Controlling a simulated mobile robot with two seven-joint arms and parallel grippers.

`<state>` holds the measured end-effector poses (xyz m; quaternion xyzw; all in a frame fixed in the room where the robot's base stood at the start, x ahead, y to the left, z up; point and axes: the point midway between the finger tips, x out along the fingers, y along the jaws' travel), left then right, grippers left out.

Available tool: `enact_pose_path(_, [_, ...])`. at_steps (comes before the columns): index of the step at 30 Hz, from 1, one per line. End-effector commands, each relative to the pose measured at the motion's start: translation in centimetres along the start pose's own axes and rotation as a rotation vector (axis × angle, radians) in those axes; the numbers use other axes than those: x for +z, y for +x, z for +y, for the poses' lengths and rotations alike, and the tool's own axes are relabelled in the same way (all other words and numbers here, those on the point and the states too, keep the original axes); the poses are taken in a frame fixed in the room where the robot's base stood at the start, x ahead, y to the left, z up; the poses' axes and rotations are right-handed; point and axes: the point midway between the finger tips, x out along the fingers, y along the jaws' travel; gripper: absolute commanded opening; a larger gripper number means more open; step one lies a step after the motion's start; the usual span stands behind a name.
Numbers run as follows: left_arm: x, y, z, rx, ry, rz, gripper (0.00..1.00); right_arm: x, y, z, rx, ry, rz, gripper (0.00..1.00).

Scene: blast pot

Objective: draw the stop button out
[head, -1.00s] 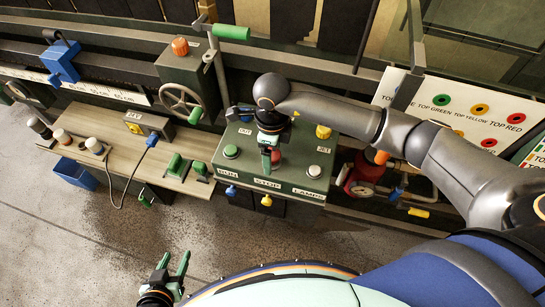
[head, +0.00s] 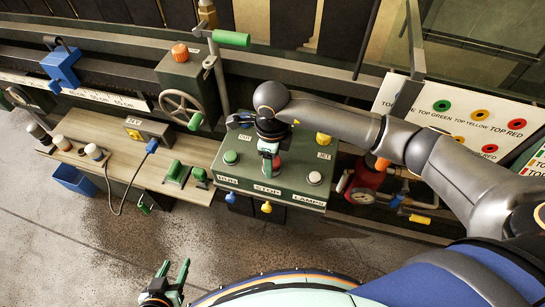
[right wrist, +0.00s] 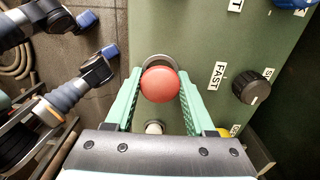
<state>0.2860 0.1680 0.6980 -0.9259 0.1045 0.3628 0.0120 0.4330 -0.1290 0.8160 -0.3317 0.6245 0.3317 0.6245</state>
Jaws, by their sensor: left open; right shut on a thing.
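The stop button (head: 277,161) is a round red knob on the green control panel (head: 295,190), behind the STOP label. In the right wrist view the red knob (right wrist: 160,85) sits between my fingers, with a metal ring at its far side. My right gripper (head: 269,163) is shut on the stop button, pointing down at the panel. Its two green fingers also show in the right wrist view (right wrist: 158,92). How far the button stands out from the panel cannot be told. My left gripper (head: 174,276) is open and empty above the floor, at the bottom of the head view.
A green button (head: 231,157) and a white button (head: 314,178) flank the stop button. A yellow knob (head: 323,138) stands behind. A bench (head: 130,165), handwheel (head: 180,110) and green-handled crank (head: 231,38) are to the left. A red gauge unit (head: 362,182) is to the right.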

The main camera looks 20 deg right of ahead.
Motion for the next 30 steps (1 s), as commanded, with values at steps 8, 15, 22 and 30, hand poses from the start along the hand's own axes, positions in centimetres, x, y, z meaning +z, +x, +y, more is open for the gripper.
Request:
enact_pose_path(8, [-0.02,-0.01,-0.01,0.000,0.000,0.001,0.50,0.00,0.00,-0.01,0.000,0.000,0.000,0.01])
enact_pose_path(15, [-0.10,-0.07,-0.01,0.000,0.000,0.001,0.50,0.01,-0.15,-0.01,0.000,0.000,0.000,0.01])
enact_pose_path(22, [-0.27,-0.23,0.00,0.000,0.000,0.001,0.50,0.00,-0.53,-0.02,-0.001,0.000,0.000,0.01])
enact_pose_path(30, [-0.33,-0.27,0.00,0.000,0.001,0.001,0.50,0.00,-0.64,-0.01,-0.001,0.000,0.000,0.01])
